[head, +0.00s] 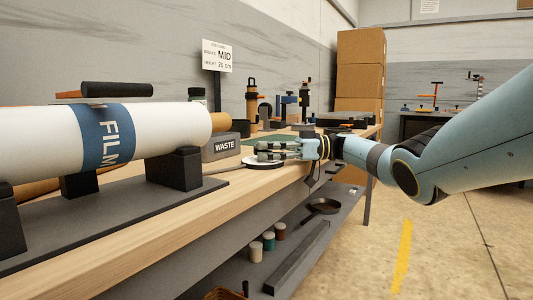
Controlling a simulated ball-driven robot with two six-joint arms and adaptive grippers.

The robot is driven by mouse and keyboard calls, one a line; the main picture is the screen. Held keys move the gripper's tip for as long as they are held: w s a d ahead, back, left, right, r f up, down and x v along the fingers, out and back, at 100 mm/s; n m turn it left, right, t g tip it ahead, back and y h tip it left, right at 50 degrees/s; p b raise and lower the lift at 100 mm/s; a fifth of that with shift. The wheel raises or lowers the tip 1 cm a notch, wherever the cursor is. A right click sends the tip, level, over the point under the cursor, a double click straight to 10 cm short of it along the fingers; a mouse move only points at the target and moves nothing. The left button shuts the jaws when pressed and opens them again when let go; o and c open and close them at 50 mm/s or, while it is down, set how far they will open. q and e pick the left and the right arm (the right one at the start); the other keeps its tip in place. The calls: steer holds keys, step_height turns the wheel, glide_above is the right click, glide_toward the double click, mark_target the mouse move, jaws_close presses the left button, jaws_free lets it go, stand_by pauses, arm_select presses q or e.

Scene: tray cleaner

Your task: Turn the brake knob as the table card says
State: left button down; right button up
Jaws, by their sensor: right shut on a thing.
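The card (217,56) stands on a dark post behind the film roll; it reads brake MID and height 20 cm, with a smaller top line too small to read. The white film roll (180,126) with a blue FILM band lies on black supports at the left. My right gripper (262,151) reaches in from the right, low over the table's front edge, just above a pale round disc (262,162). My left gripper is not in view.
A grey WASTE bin (211,149) stands between the roll and my right gripper. Tools and bottles crowd the table's back. Cardboard boxes (360,62) are stacked behind. Small jars and a pan (323,206) are on the lower shelf. The floor at right is open.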

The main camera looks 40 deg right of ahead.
steer(key=shift+d+r, duration=0.1)
steer(key=shift+r, duration=0.15)
steer(key=o, duration=0.9)
steer(key=shift+o, duration=1.4)
steer(key=shift+f, duration=0.2)
steer(key=shift+v, duration=3.75)
